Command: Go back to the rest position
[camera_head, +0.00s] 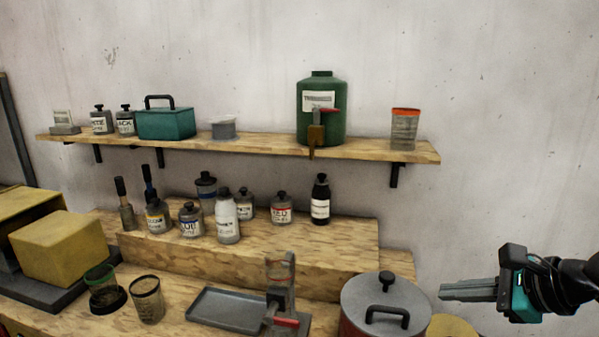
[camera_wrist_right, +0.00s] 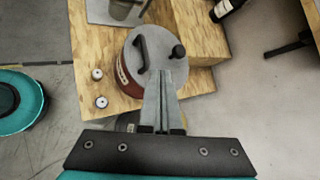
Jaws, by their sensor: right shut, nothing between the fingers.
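My right gripper (camera_head: 443,291) comes in from the right edge in the head view, its fingers pointing left. It is shut and empty, held in the air to the right of a red pot with a grey lid (camera_head: 386,301). In the right wrist view my right gripper's fingers (camera_wrist_right: 165,75) are together, and the lidded pot (camera_wrist_right: 133,72) shows beyond and below them. I cannot tell the exact gap between fingers and pot. My left gripper is not in either view.
The wooden bench (camera_head: 150,268) holds several bottles, a grey tray (camera_head: 222,311), a press-like stand (camera_head: 280,285), two cups and a yellow block (camera_head: 60,250). A wall shelf (camera_head: 250,146) above carries a green canister (camera_head: 335,95) and a teal box (camera_head: 166,123). The wall area above my right gripper is clear.

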